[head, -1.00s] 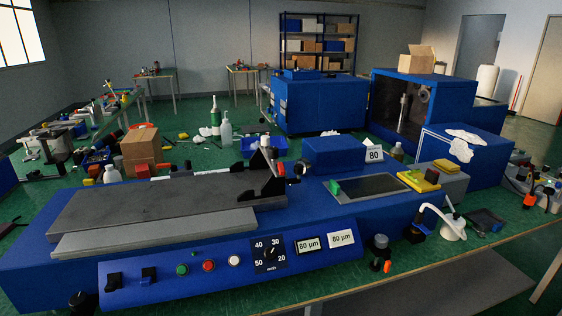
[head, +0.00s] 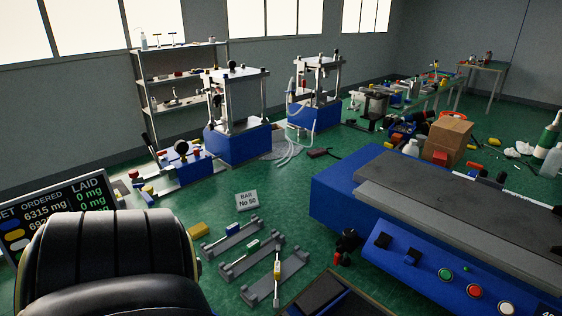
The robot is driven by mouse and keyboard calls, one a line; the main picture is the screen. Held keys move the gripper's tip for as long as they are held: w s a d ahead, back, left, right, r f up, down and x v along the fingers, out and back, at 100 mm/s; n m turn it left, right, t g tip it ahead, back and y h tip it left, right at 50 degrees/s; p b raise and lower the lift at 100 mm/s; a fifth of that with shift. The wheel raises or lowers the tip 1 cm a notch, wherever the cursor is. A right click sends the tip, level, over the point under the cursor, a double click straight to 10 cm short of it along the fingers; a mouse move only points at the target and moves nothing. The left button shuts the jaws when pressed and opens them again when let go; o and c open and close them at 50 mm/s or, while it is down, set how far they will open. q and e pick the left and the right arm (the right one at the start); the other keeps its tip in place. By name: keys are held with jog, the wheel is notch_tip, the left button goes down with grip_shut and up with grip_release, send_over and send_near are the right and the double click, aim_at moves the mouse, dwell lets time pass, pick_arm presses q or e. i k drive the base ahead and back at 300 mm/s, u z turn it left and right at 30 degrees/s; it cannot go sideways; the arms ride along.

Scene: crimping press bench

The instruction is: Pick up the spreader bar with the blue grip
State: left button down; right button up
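Three grey cradles stand side by side on the green bench: a left one (head: 228,239), a middle one (head: 240,263) and a right one (head: 266,289). A bar with a yellow grip (head: 277,270) lies across the right cradle. A small white piece (head: 253,245) shows at the middle cradle. Neither gripper is in view. A large dark rounded part, probably my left arm, fills the lower left corner and hides the bench there.
A blue coating machine (head: 340,196) with a grey bed stands at right. A yellow block (head: 199,230) lies beside the left cradle. A display (head: 75,205) with "ORDERED" and "LAID" columns stands at left. A dark tray (head: 335,297) lies in front. Presses (head: 237,140) stand behind.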

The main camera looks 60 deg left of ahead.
aim_at(234, 229)
jog(key=u, duration=2.35)
